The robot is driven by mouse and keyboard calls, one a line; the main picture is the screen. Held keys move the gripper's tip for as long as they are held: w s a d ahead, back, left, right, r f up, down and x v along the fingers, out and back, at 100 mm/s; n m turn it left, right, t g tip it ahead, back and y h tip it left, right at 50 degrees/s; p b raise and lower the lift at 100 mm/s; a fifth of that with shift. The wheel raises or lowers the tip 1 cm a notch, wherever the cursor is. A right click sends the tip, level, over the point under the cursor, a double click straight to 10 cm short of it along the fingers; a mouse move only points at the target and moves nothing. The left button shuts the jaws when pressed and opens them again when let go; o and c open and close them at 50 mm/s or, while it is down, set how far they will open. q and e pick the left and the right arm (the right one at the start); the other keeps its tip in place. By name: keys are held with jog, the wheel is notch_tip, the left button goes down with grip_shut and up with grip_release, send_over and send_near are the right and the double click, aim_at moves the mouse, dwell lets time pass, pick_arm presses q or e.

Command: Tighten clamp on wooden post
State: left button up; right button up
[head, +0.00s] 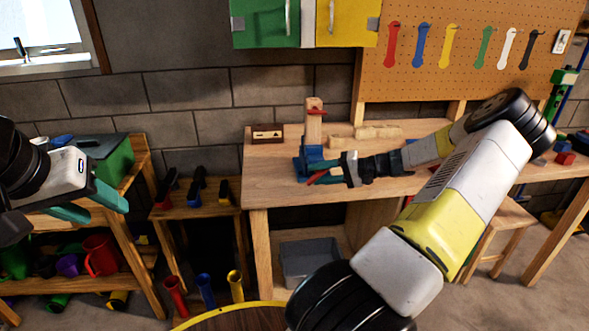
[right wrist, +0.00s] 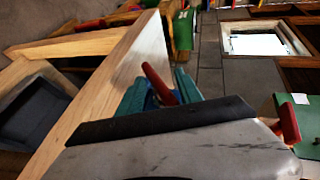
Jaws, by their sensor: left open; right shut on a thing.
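The wooden post (head: 313,130) stands upright on the workbench, with a red piece across its upper part. A blue clamp (head: 309,156) is around or against its base; I cannot tell which. My right gripper (head: 320,172) reaches in from the right with its teal fingers shut on the clamp's red handle (right wrist: 158,82). The handle tilts up between the fingers in the right wrist view. The gripper hides part of the clamp there. My left gripper (head: 98,206) is open and empty at the far left, well away from the post, above the low shelf.
A pegboard with colored wrenches (head: 451,45) hangs above. A grey bin (head: 308,259) sits below. The bench's left front surface is clear.

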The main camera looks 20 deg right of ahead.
jog(key=v, duration=0.5)
jog(key=shift+s+d, duration=0.3)
jog(key=shift+s, duration=0.05)
jog(key=s+d+r, duration=0.4)
jog(key=d+r, duration=0.1)
jog(key=shift+s+r, duration=0.3)
dwell(0.6)
dwell(0.3)
jog(key=n+g+h, duration=0.1)
jog(key=g+h, duration=0.2)
jog(key=h, duration=0.1)
send_near(323, 171)
jog(key=a+f, duration=0.3)
jog(key=a, duration=0.1)
jog(key=w+h, duration=0.2)
jog(key=h, duration=0.1)
jog(key=shift+w+a+f+n, duration=0.15)
jog(key=shift+w+n, duration=0.1)
jog(key=shift+n, duration=0.15)
jog(key=shift+x, duration=3.9)
jog(key=shift+w, duration=0.15)
